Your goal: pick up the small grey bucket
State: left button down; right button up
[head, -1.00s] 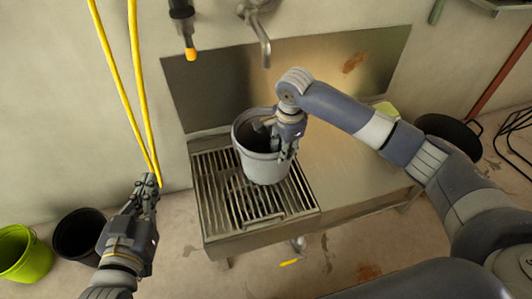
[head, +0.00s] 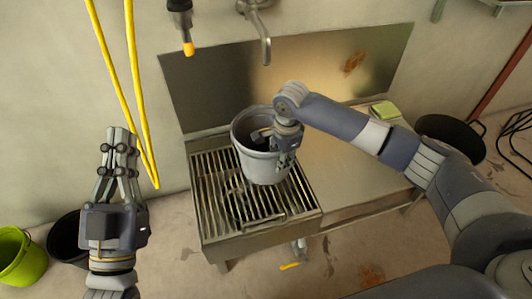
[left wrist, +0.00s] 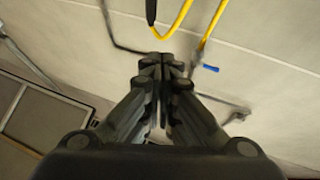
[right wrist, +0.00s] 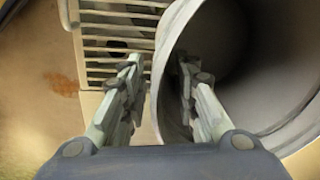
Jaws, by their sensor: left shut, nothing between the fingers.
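The small grey bucket (head: 258,168) stands upright on the slatted grate of the metal sink unit. Its wall and dark inside also fill the right of the right wrist view (right wrist: 270,75). My right gripper (head: 284,158) is at the bucket's right side. In the right wrist view its fingers (right wrist: 160,85) are spread, one outside and one inside the bucket wall, with a gap showing between the outer finger and the wall. My left gripper (head: 122,135) is shut and empty, left of the sink unit; its fingertips meet in the left wrist view (left wrist: 162,65).
A tap (head: 262,35) and a yellow-tipped nozzle (head: 185,30) hang above the sink unit. Yellow hoses (head: 118,80) run down the wall near my left gripper. A green bucket (head: 20,258) and a black bucket (head: 65,235) stand at lower left. A green sponge (head: 384,109) lies on the metal top (head: 345,165).

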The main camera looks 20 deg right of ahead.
pick_arm(q)
jog(key=shift+s+a+r+t, duration=0.1)
jog(key=shift+s+r+t, duration=0.8)
jog(key=shift+r, duration=0.3)
pick_arm(e)
jog(key=shift+w+f, duration=0.1)
jog(key=shift+f, duration=0.55)
grip_shut()
jog(key=shift+w+a+r, duration=0.1)
jog(key=shift+r, duration=0.1)
